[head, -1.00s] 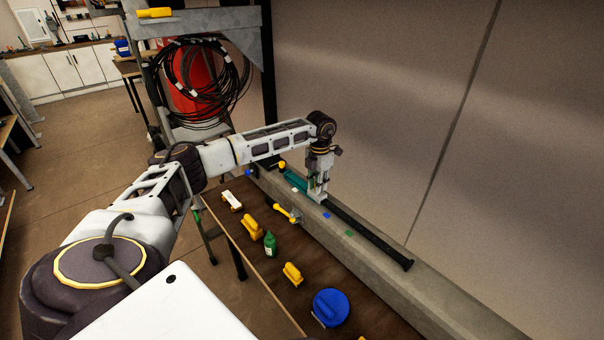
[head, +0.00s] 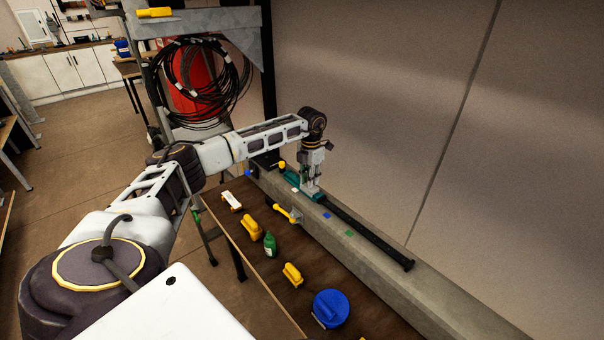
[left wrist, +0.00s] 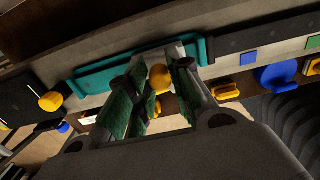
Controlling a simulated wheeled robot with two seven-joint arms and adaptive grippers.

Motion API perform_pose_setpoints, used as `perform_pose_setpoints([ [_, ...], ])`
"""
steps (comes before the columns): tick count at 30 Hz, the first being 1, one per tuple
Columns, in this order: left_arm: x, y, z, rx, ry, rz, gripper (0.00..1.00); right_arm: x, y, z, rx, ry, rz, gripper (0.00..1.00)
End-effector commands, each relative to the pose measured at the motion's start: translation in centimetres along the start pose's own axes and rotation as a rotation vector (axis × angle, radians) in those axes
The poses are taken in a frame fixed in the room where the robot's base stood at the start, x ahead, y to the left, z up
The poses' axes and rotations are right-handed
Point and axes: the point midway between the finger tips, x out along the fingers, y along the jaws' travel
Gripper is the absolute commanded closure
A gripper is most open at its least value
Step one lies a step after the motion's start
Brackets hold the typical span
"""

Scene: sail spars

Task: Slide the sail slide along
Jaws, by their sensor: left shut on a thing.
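The teal sail slide (head: 291,177) sits at the left part of a long black track (head: 370,238) on the grey beam. My left gripper (head: 310,191) points down at the slide, its fingers closed on it nearer its right end. In the left wrist view the teal slide (left wrist: 95,79) shows on both sides of the fingertips (left wrist: 175,52). The exact grip spot is hidden by the fingers. My right gripper is out of view.
A black end block with a yellow knob (head: 282,165) stands at the track's left end. Blue (head: 326,215) and green (head: 349,233) patches lie beside the track. The brown bench (head: 255,268) holds yellow tools, a green bottle (head: 270,243) and a blue disc (head: 330,308). A wall rises behind.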

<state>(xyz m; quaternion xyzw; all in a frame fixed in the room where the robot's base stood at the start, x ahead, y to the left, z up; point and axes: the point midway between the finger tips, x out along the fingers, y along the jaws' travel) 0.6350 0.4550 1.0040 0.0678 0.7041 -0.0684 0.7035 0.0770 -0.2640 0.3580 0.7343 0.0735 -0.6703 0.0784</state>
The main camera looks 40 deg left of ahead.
Motion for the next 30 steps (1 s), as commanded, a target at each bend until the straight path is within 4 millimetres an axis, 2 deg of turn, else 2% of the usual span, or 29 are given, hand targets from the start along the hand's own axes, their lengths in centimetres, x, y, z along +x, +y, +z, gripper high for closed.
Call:
perform_pose_setpoints([
  [29,-0.3,4.2,0.1,-0.002,-0.005,0.001,1.0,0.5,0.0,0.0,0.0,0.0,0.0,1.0],
  [30,-0.3,4.2,0.1,-0.002,-0.005,0.001,0.78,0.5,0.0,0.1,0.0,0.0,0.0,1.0],
])
